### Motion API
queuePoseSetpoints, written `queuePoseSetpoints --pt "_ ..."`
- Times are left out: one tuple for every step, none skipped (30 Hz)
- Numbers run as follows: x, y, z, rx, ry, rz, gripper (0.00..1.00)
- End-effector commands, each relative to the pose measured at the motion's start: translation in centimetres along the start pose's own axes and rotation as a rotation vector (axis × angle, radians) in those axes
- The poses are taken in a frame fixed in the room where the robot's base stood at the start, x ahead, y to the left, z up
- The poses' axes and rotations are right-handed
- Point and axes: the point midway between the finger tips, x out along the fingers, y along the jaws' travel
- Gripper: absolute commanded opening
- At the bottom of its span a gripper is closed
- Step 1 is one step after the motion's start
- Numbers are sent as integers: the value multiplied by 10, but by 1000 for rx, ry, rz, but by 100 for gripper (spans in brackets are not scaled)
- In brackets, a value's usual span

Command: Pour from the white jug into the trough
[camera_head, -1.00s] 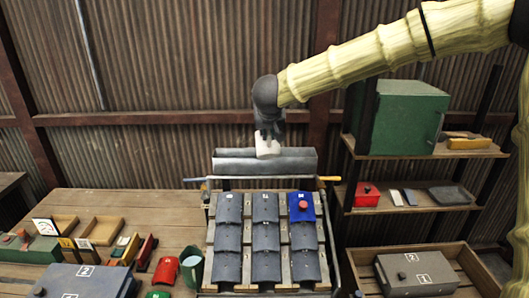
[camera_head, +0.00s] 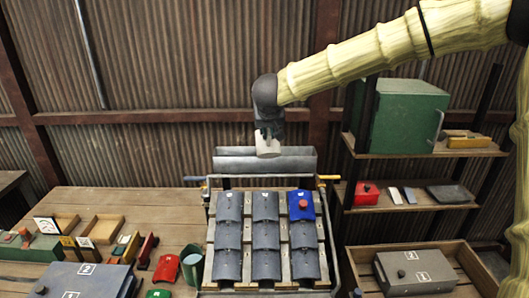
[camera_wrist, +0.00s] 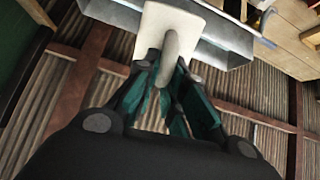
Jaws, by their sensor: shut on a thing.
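The white jug (camera_head: 267,146) is above the grey metal trough (camera_head: 230,165), near the middle of its length. My gripper (camera_head: 268,130) comes down from the arm's end over it and is shut on the jug. In the wrist view the white jug (camera_wrist: 160,27) shows with its handle between the fingers of my gripper (camera_wrist: 170,75), and the trough (camera_wrist: 225,38) lies beyond it. The jug looks close to upright in the head view. Its mouth and contents cannot be made out, and no stream shows.
A sloped rack of grey tiles (camera_head: 265,235) stands below the trough, with one blue tile (camera_head: 302,206) bearing a red knob. Shelves with a green cabinet (camera_head: 403,117) stand to the right. A wooden table (camera_head: 150,205) with small parts lies left.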

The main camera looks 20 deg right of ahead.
Motion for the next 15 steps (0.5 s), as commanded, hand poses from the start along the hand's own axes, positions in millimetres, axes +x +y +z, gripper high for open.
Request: queuePoseSetpoints --pt "-1 0 -2 0 -2 0 0" --pt "-1 0 -2 0 -4 0 0" --pt "-1 0 -2 0 -7 0 0" --pt "-1 0 -2 0 -9 0 0" --pt "-1 0 -2 0 -11 0 0" --pt "-1 0 -2 0 -13 0 0" --pt "-1 0 -3 0 -15 0 0" --pt "-1 0 -3 0 -17 0 0" --pt "0 0 -3 0 -19 0 0" --pt "0 0 -3 -1 -20 0 0" --pt "0 0 -4 -1 -22 0 0" --pt "0 0 -4 -1 -24 0 0" --pt "0 0 -4 -2 -26 0 0" --pt "0 0 -4 -2 -28 0 0" --pt "0 0 -4 -2 -31 0 0"
